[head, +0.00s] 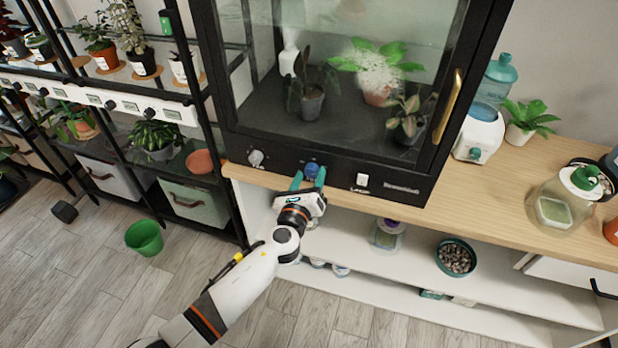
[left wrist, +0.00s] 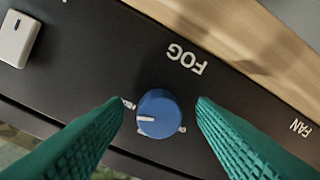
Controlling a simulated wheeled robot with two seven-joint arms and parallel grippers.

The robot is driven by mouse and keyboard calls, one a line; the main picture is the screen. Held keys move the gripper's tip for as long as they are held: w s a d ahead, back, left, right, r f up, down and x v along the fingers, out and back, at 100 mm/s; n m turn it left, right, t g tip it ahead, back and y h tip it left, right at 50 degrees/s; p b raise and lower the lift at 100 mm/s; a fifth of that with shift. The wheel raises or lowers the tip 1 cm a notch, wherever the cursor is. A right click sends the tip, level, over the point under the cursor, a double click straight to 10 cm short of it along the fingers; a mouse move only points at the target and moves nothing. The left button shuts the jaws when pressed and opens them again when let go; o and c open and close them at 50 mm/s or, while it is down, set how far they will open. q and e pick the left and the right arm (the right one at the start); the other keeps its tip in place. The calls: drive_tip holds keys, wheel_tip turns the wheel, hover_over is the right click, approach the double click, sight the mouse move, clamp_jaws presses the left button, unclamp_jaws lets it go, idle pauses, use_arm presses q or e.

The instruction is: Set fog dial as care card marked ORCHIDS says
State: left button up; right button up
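The blue fog dial (head: 311,169) sits on the black front panel of the glass plant cabinet (head: 330,172). In the left wrist view the dial (left wrist: 160,118) is under the upside-down word FOG, and its white pointer line points to the picture's left. My left gripper (head: 309,178) is at the panel, with its green fingers apart on either side of the dial. In the left wrist view gaps show between the dial and both fingertips (left wrist: 160,102). I cannot make out a card marked ORCHIDS. My right gripper is out of view.
A grey-white knob (head: 255,158) and a white switch (head: 362,180) flank the fog dial; FAN is lettered at the wrist view's right. A wooden counter (head: 530,195) holds a humidifier-like bottle (head: 483,120) and a jar (head: 560,205). A plant rack (head: 205,100) stands left.

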use_arm(q)
drive_tip(key=shift+s+a, duration=0.15)
drive_tip(key=shift+s, duration=0.35)
drive_tip(key=v, duration=1.1)
drive_tip(key=s+a+f+n+g+y, duration=0.1)
drive_tip(key=s+a+f+n+g, duration=0.3)
drive_tip(key=f, duration=0.6)
drive_tip(key=s+a+f+n+g+y+p, duration=0.1)
drive_tip(key=s+a+f+n+g+y, duration=0.2)
drive_tip(key=f+n, duration=0.5)
drive_tip(key=s+a+f+n+g, duration=0.2)
drive_tip(key=s+a+f+n, duration=0.3)
drive_tip(key=f, duration=0.8)
drive_tip(key=s+a+f+n+g, duration=0.2)
drive_tip(key=s+f+n, duration=0.2)
drive_tip(key=s, duration=0.6)
drive_tip(key=s+a+f+n+g, duration=0.2)
drive_tip(key=s+f+n, duration=0.3)
drive_tip(key=s, duration=0.5)
drive_tip(key=s+a+f+n+g+p, duration=0.1)
drive_tip(key=s+a+f+n+g, duration=0.2)
drive_tip(key=s, duration=0.6)
wheel_tip(320, 180, down, 2)
drive_tip(key=shift+s+a+f+n+y, duration=0.2)
drive_tip(key=shift+s+a+n+y, duration=0.2)
drive_tip(key=shift+a+n, duration=0.55)
